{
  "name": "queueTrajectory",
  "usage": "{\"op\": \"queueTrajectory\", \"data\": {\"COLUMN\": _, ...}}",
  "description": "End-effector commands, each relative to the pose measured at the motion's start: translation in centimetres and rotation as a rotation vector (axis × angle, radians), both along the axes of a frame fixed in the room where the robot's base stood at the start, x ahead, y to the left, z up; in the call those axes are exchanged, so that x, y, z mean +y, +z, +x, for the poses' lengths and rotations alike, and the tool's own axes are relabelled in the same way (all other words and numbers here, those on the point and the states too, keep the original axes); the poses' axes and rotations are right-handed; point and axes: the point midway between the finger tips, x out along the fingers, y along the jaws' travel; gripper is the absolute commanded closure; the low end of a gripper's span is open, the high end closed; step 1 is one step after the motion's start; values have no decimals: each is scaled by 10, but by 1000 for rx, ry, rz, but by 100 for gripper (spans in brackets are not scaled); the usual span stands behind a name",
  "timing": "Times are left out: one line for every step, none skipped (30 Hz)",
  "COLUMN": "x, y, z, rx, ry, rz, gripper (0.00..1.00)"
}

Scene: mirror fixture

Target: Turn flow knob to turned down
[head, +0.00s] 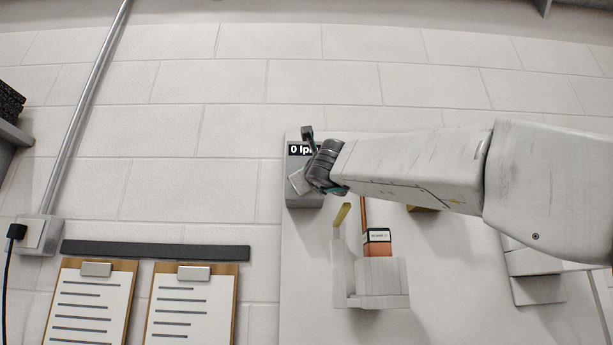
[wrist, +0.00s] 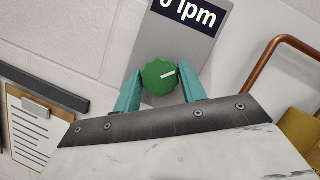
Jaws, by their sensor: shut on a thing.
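The flow knob (wrist: 159,77) is a round green knob with ridged edges and a white pointer mark, seen in the wrist view. The mark points to the right and slightly up in that picture. The knob sits on a grey plate (wrist: 164,43) with a dark label reading "0 lpm" (wrist: 190,12), cut off at the top edge. My gripper (wrist: 159,88) has its two teal fingers on either side of the knob, shut on it. In the head view my gripper (head: 325,171) covers the knob and part of the label (head: 299,150).
A white holder (head: 372,283) with an orange-brown block (head: 377,249) stands below my arm. A copper pipe (wrist: 262,65) runs right of the plate in the wrist view. Two clipboards (head: 92,305) hang at lower left under a dark bar (head: 155,250). The wall (head: 230,120) above is bare.

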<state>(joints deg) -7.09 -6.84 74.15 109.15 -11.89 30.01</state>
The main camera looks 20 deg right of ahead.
Motion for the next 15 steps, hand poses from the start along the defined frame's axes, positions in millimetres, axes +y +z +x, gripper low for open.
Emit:
{"op": "queueTrajectory", "data": {"x": 0, "y": -1, "z": 1, "rx": 3, "ry": -1, "rz": -3, "gripper": 82}}
{"op": "queueTrajectory", "data": {"x": 0, "y": -1, "z": 1, "rx": 4, "ry": 0, "rz": -4, "gripper": 82}}
{"op": "queueTrajectory", "data": {"x": 0, "y": -1, "z": 1, "rx": 3, "ry": 0, "rz": -5, "gripper": 82}}
{"op": "queueTrajectory", "data": {"x": 0, "y": -1, "z": 1, "rx": 3, "ry": 0, "rz": -5, "gripper": 82}}
{"op": "queueTrajectory", "data": {"x": 0, "y": -1, "z": 1, "rx": 3, "ry": 0, "rz": -5, "gripper": 82}}
{"op": "queueTrajectory", "data": {"x": 0, "y": -1, "z": 1, "rx": 4, "ry": 0, "rz": -5, "gripper": 82}}
{"op": "queueTrajectory", "data": {"x": 0, "y": -1, "z": 1, "rx": 4, "ry": 0, "rz": -5, "gripper": 82}}
{"op": "queueTrajectory", "data": {"x": 0, "y": -1, "z": 1, "rx": 4, "ry": 0, "rz": -5, "gripper": 82}}
{"op": "queueTrajectory", "data": {"x": 0, "y": -1, "z": 1, "rx": 4, "ry": 0, "rz": -5, "gripper": 82}}
{"op": "queueTrajectory", "data": {"x": 0, "y": -1, "z": 1, "rx": 4, "ry": 0, "rz": -4, "gripper": 53}}
{"op": "queueTrajectory", "data": {"x": 0, "y": -1, "z": 1, "rx": 4, "ry": 0, "rz": -4, "gripper": 45}}
{"op": "queueTrajectory", "data": {"x": 0, "y": -1, "z": 1, "rx": 3, "ry": 0, "rz": -4, "gripper": 37}}
{"op": "queueTrajectory", "data": {"x": 0, "y": -1, "z": 1, "rx": 3, "ry": 0, "rz": -4, "gripper": 37}}
{"op": "queueTrajectory", "data": {"x": 0, "y": -1, "z": 1, "rx": 3, "ry": 0, "rz": -4, "gripper": 37}}
{"op": "queueTrajectory", "data": {"x": 0, "y": -1, "z": 1, "rx": 2, "ry": 0, "rz": -4, "gripper": 37}}
